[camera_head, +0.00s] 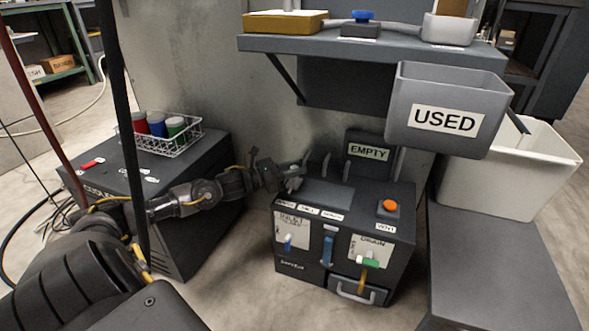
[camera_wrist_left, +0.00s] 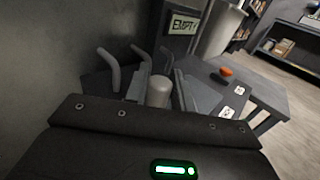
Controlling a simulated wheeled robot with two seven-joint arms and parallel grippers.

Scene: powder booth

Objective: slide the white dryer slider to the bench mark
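The dark dryer box (camera_head: 345,232) stands on the floor at the centre of the head view. My left gripper (camera_head: 291,178) is at the back left of its top. In the left wrist view, a pale upright cylinder (camera_wrist_left: 158,92), possibly the white slider, stands between my left fingers. The fingers look open, with narrow gaps beside the cylinder. In the head view the gripper largely hides it. The front has a blue-and-white handle (camera_head: 288,243) on the INLET panel and a green-and-white one (camera_head: 368,262) on the DRAIN panel. I cannot make out the bench mark. My right gripper is not in view.
Curved grey hooks (camera_wrist_left: 109,70) rise close to my left fingers. An EMPTY sign (camera_head: 368,153) stands behind the box and an orange button (camera_head: 390,205) is on its top. A grey USED bin (camera_head: 447,105) hangs right. A wire basket (camera_head: 160,138) sits on the cooler left.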

